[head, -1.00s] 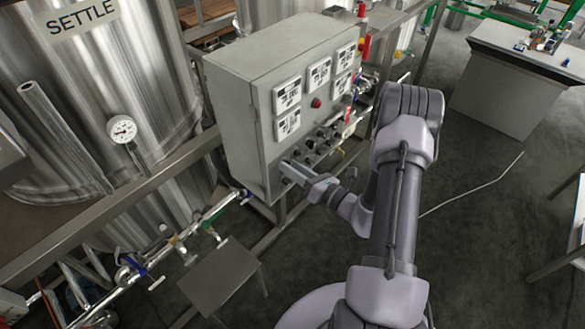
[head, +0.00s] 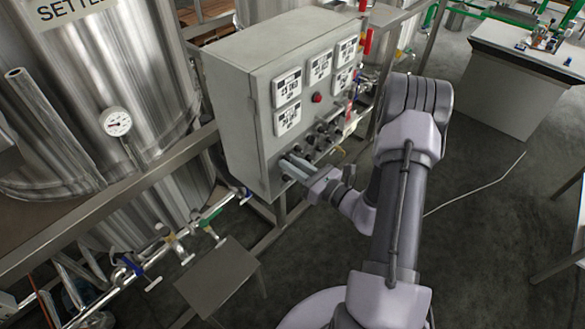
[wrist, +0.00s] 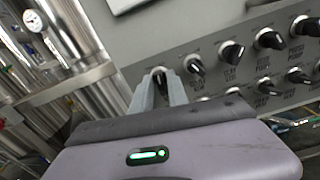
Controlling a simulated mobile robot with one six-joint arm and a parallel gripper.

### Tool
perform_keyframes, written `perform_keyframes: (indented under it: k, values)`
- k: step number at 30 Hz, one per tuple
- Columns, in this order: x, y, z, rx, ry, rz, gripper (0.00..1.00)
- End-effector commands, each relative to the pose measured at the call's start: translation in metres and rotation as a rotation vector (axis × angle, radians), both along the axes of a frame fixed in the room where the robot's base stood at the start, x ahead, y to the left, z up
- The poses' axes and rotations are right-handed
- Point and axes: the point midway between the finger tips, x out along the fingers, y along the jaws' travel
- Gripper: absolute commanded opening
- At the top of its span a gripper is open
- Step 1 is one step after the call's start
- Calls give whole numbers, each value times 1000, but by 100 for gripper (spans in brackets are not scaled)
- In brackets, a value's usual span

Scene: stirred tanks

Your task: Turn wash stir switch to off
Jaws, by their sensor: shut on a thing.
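The grey control box (head: 232,105) stands at the centre of the head view, with black rotary switches low on its front. In the wrist view my gripper (wrist: 161,84) has its two fingers on either side of the leftmost switch knob (wrist: 158,71) of the upper row, shut on it. The fingers hide much of that knob, and its label is not readable. The neighbouring knob (wrist: 195,66) is dark with a pale pointer mark and is clear of the fingers. In the head view my gripper (head: 287,170) meets the box front at its lower left.
More knobs (wrist: 232,52) sit in rows to the right of my gripper. White display panels (head: 287,88) and a red button (head: 317,97) are above. Steel tanks (head: 90,90) and valve pipes (head: 165,243) stand to the left.

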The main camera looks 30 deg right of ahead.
Motion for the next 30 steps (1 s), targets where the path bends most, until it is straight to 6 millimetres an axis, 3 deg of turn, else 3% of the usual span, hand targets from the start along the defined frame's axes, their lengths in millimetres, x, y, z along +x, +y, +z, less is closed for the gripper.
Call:
perform_keyframes:
  k: [15, 30]
  values:
    - [0, 0, -5, -423, -153, 1, 0]
    - [-1, 0, -2, -622, -223, 1, 0]
